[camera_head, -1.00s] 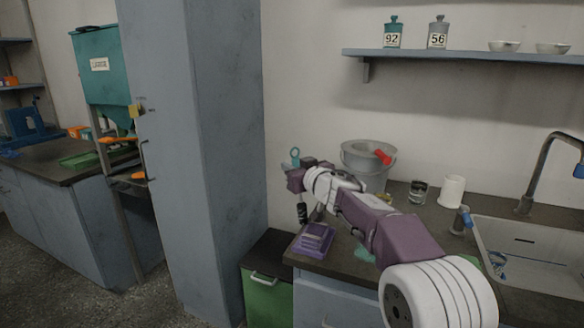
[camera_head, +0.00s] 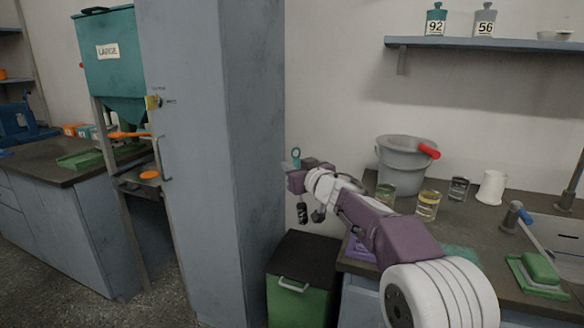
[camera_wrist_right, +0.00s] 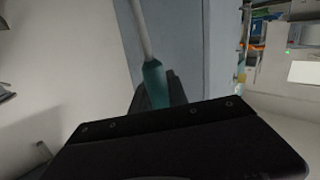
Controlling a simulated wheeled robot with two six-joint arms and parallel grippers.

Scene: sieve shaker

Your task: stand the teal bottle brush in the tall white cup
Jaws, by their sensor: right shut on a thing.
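The teal bottle brush is in my right gripper (camera_head: 294,179), which is shut on its teal handle. In the head view the handle's teal loop (camera_head: 296,154) stands above the gripper, and a dark end that looks like bristles hangs below. In the right wrist view the teal handle (camera_wrist_right: 154,82) and pale shaft show; the bristles do not. The tall white cup (camera_head: 491,187) stands upright on the counter, right of and well apart from the gripper. My left gripper is not in view.
A tall cabinet (camera_head: 215,120) rises at left; a green bin (camera_head: 303,283) is below.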

